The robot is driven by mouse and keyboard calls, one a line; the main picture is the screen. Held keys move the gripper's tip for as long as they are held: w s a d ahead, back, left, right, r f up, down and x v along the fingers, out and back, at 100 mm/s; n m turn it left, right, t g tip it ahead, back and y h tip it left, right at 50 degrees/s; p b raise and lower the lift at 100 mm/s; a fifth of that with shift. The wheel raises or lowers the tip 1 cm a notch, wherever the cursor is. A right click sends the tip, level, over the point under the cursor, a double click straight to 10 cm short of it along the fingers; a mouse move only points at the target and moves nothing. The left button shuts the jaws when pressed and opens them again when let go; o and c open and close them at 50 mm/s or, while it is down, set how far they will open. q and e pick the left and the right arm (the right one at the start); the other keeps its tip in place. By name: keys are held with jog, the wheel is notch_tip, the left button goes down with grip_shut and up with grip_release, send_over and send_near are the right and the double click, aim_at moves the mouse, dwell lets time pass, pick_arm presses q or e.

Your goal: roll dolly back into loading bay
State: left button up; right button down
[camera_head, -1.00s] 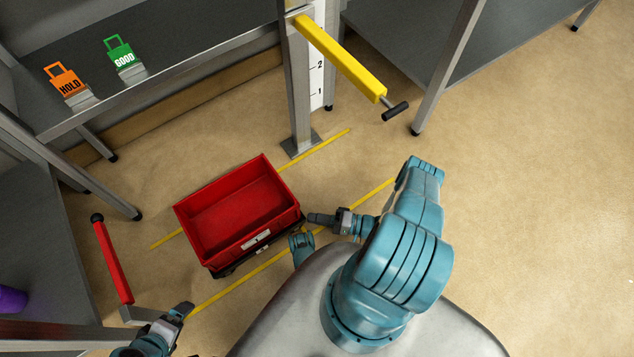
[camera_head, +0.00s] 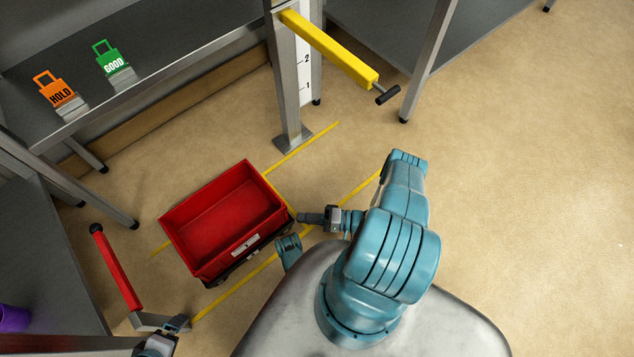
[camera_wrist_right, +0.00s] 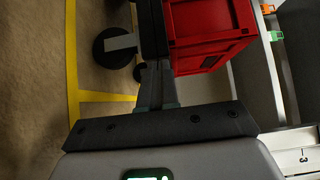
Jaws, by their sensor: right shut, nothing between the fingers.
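The dolly (camera_head: 247,262) is a low black base under a red bin (camera_head: 215,225), sitting between yellow floor lines (camera_head: 235,287). In the right wrist view, the bin's red wall (camera_wrist_right: 205,35) and a dark wheel (camera_wrist_right: 112,48) show. My right gripper (camera_head: 302,217) is shut and empty at the bin's right end. Its fingers also show in the right wrist view (camera_wrist_right: 158,85), pointing at the dolly; I cannot tell whether they touch. My left gripper (camera_head: 178,323) is at the lower left, beside the red arm's base; its jaw opening is unclear.
A red bar with a black knob (camera_head: 117,268) stands left of the dolly. A yellow bar (camera_head: 330,48) juts from a metal post (camera_head: 289,90) behind it. Orange HOLD (camera_head: 56,90) and green GOOD (camera_head: 110,60) tags sit on the back shelf. Floor at right is clear.

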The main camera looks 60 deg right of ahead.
jog(key=v, duration=1.6)
jog(key=shift+s+d, duration=0.15)
jog(key=shift+s, duration=0.05)
